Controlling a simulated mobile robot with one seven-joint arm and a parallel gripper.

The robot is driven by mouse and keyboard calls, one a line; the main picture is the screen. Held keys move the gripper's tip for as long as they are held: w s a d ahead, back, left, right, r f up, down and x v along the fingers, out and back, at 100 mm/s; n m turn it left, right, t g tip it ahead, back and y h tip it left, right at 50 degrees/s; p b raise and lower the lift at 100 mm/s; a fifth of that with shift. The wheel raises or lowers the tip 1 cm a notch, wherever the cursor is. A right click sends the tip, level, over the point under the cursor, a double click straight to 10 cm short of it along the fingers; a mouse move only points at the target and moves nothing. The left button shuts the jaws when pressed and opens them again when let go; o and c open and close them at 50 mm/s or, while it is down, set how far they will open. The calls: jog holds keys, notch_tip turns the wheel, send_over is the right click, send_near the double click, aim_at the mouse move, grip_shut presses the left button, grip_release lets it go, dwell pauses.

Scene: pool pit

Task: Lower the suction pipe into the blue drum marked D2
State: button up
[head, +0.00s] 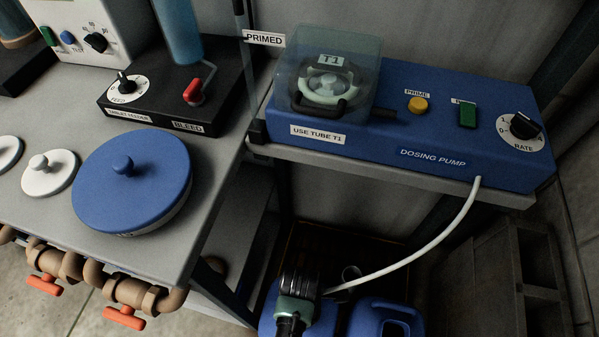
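A white suction hose (440,235) runs from the blue dosing pump (435,125) down and left to beside my gripper (299,283). My gripper is low in the view, over the blue drums, its fingers pointing away from me. Whether its fingers hold the pipe end is too small and dark to tell. A blue drum with a moulded handle (388,318) stands to the right of my gripper. More blue drum surface (268,318) shows to its left. No D2 mark is visible, and the drum openings are mostly hidden or unclear.
The pump stands on a grey shelf (390,177) above the drums. At left, a grey bench (225,160) carries a blue round lid (130,180) and a black feeder base (165,100). Brown pipes with orange valve handles (123,317) run along its front edge. A dark crate (490,280) stands at right.

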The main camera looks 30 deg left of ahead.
jog(key=shift+f, duration=0.25)
grip_shut()
notch_tip(320, 180, up, 32)
jog(key=p, duration=3.3)
jog(key=shift+f+p, duration=0.2)
jog(key=shift+p, duration=0.1)
jog(key=shift+w, duration=0.1)
